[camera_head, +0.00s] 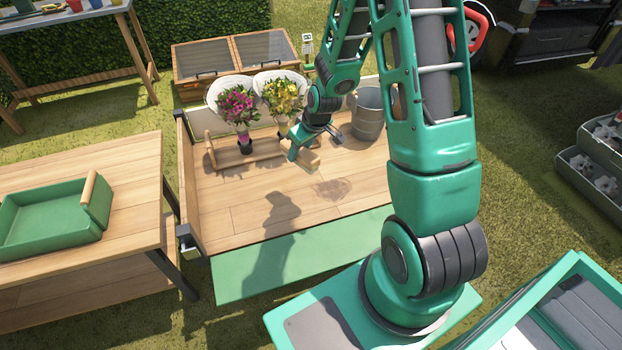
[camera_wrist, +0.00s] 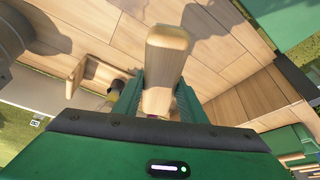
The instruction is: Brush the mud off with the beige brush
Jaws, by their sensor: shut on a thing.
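My gripper (camera_head: 302,150) is shut on the beige brush (camera_head: 311,163), above the wooden bed of a cart (camera_head: 230,205). In the wrist view the brush's pale wooden body (camera_wrist: 168,55) sticks out between the two green fingers of my gripper (camera_wrist: 160,100). Its bristles cannot be made out. A brownish mud patch (camera_head: 333,188) lies on the boards, just in front and to the right of the brush in the head view. The brush appears apart from the patch. My arm's shadow falls on the boards left of the patch.
Two wrapped bouquets, pink (camera_head: 238,106) and yellow (camera_head: 283,97), stand at a wooden rack (camera_head: 245,157) behind my gripper. A metal bucket (camera_head: 368,115) stands to the right. A table (camera_head: 135,165) with a green tray (camera_head: 50,217) is at left. The front boards are clear.

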